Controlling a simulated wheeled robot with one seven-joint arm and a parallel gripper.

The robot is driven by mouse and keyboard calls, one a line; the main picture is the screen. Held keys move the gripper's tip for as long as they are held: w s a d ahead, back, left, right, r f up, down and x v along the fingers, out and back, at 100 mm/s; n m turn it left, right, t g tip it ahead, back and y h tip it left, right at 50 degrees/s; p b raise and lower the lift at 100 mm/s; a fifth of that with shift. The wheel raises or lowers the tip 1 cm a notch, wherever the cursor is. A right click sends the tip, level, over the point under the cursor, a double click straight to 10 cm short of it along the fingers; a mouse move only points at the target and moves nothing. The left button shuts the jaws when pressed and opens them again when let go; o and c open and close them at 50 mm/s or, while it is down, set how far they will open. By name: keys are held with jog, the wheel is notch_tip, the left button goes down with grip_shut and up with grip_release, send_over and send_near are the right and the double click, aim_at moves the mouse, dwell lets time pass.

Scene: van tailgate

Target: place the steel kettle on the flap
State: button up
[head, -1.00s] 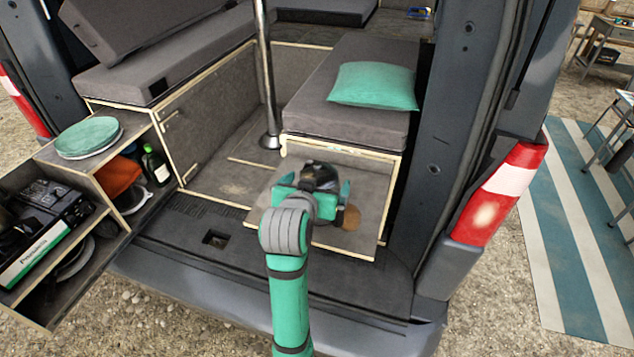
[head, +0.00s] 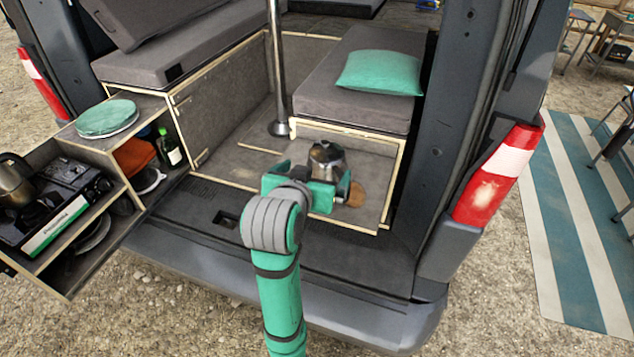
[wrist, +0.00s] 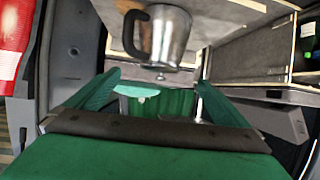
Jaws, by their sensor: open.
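The steel kettle (head: 327,160), a shiny pot with a black handle and a lid knob, stands upright on the wooden flap (head: 350,232) at the van's rear opening. It also shows in the wrist view (wrist: 168,38), upside down there, just beyond the fingertips. My gripper (head: 312,183) is open and empty, on the near side of the kettle and apart from it as far as I can tell. Its two green fingers (wrist: 160,92) are spread in the wrist view. The gripper hides the kettle's lower part in the head view.
A round brown disc (head: 357,194) lies on the flap beside the kettle. At left, a drawer unit holds a camp stove (head: 60,190), another metal kettle (head: 14,182) and green plates (head: 107,118). A grey bench with a teal cushion (head: 380,73) stands behind the flap.

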jog(key=shift+s+a, duration=0.1)
jog(key=s+f, duration=0.1)
jog(key=f, duration=0.4)
jog(key=s+d+f+n, duration=0.1)
jog(key=f, duration=0.3)
jog(key=s+f+n+t, duration=0.1)
jog(key=s+f, duration=0.1)
jog(key=f, duration=0.3)
jog(key=shift+d+f+y, duration=0.3)
jog(key=shift+d+f, duration=0.05)
jog(key=s+f+n+y, duration=0.1)
jog(key=s+f, duration=0.4)
jog(key=s, duration=0.3)
jog(key=s+f+t+y, duration=0.1)
jog(key=s+f, duration=0.3)
jog(key=s, duration=0.4)
jog(key=s+f+n+y, duration=0.1)
jog(key=s+f, duration=0.4)
jog(key=s, duration=0.3)
jog(key=s+r+m+t, duration=0.1)
jog(key=s+r, duration=0.2)
jog(key=s, duration=1)
jog(key=shift+s+a+r+h, duration=0.15)
jog(key=shift+s+r+h, duration=0.05)
jog(key=shift+s+h, duration=0.1)
